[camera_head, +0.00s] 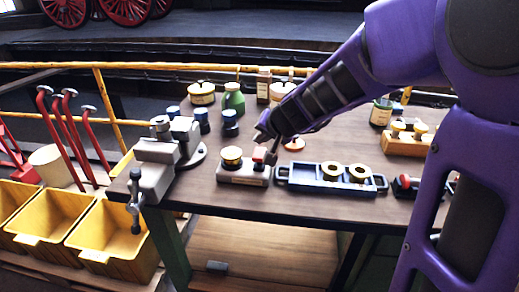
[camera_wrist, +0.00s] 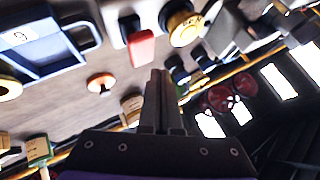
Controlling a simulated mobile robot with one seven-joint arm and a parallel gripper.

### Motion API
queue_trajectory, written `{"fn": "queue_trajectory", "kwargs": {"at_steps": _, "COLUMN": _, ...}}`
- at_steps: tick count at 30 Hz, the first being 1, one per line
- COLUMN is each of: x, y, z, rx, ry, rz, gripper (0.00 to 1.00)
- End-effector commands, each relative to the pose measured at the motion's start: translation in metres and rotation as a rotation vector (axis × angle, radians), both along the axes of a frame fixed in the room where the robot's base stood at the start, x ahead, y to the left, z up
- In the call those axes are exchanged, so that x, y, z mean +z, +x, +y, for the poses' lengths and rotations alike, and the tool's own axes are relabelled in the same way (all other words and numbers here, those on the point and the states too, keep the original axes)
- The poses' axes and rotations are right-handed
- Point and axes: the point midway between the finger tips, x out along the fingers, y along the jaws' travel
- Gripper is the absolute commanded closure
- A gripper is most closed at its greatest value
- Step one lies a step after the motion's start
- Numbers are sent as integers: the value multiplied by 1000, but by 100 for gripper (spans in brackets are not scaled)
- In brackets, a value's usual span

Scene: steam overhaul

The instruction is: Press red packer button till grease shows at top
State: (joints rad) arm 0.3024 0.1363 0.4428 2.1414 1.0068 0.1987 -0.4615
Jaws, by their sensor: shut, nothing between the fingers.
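The packer is a pale grey block (camera_head: 243,175) on the bench, with a brass cup (camera_head: 231,156) on its left and a red button (camera_head: 259,154) on its right. My gripper (camera_head: 271,158) is shut and empty, its tips pointing down just right of the red button. In the wrist view, the red button (camera_wrist: 141,48) and brass cup (camera_wrist: 182,24) lie beyond the shut fingertips (camera_wrist: 160,73). The tips look close to the button, but I cannot tell whether they touch it. I cannot make out any grease at the cup's top.
A blue tray (camera_head: 312,185) with brass rings sits right of the packer. A grey vise (camera_head: 155,170) stands at the bench's left corner. Jars, including a green one (camera_head: 234,99), stand at the back. Yellow bins (camera_head: 112,238) are on the left. The front bench strip is clear.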

Motion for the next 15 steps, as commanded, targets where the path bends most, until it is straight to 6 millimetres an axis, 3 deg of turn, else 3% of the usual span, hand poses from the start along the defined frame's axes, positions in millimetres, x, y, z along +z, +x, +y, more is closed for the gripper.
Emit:
{"fn": "queue_trajectory", "kwargs": {"at_steps": 1, "x": 11, "y": 0, "z": 0, "rx": 1, "ry": -1, "rz": -2, "gripper": 100}}
{"fn": "queue_trajectory", "kwargs": {"at_steps": 9, "x": 37, "y": 0, "z": 0, "rx": 0, "ry": -1, "rz": -1, "gripper": 100}}
{"fn": "queue_trajectory", "kwargs": {"at_steps": 15, "x": 38, "y": 0, "z": 0, "rx": -1, "ry": 0, "rz": -1, "gripper": 100}}
